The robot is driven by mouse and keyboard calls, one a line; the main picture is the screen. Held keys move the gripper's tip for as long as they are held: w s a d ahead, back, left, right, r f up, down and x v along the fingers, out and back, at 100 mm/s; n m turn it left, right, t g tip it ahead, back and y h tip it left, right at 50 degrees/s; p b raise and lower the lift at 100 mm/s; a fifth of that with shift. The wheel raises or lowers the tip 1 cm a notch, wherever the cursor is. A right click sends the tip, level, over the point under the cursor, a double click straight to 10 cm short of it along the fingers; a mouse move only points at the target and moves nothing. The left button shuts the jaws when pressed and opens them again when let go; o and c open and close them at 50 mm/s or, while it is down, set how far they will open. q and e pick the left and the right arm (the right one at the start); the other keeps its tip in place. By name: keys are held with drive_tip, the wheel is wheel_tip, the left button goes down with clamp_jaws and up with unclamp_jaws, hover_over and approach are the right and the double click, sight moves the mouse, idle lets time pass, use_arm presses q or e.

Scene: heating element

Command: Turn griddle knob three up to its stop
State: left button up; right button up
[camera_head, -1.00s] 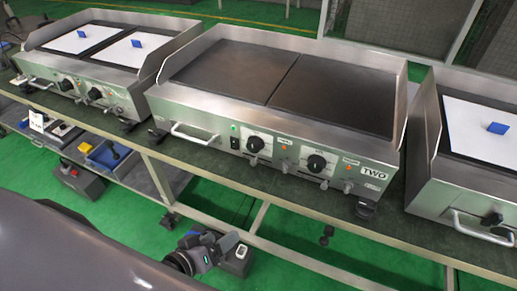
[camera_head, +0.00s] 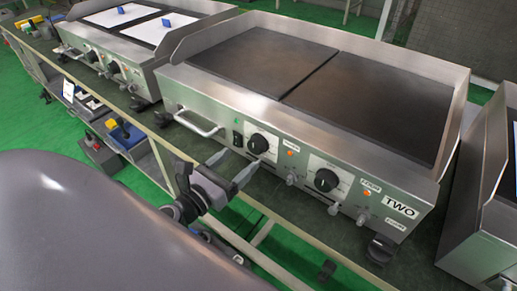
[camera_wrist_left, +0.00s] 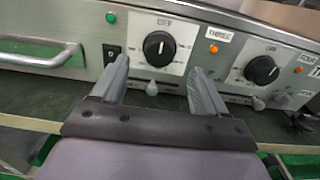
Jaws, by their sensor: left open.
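Griddle knob three (camera_head: 258,144) is the black left-hand knob on the front panel of the griddle marked TWO. In the left wrist view it shows as a round knob (camera_wrist_left: 159,45) with a white mark that looks about upright, beside the THREE label (camera_wrist_left: 219,34). My left gripper (camera_head: 240,160) is open and empty, in front of the panel at the knob. In the left wrist view its fingers (camera_wrist_left: 160,67) point at the panel, one to each side below the knob, with no visible contact. My right gripper is not in view.
A second black knob (camera_head: 326,180), labelled FOUR, sits to the right. A handle (camera_head: 199,123) and black switch (camera_wrist_left: 112,53) lie to the left. Small grey fittings (camera_wrist_left: 152,88) stick out below the knobs. Another griddle (camera_head: 120,45) stands at the left.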

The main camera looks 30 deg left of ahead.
sight(253, 147)
use_arm(q)
drive_tip(key=shift+w+d+p, duration=0.15)
drive_tip(key=shift+w+p, duration=0.2)
drive_tip(key=shift+w, duration=1.35)
drive_tip(key=shift+w+d+p, duration=0.1)
drive_tip(key=shift+w+p, duration=0.2)
drive_tip(key=shift+w, duration=1.4)
drive_tip(key=c, duration=1)
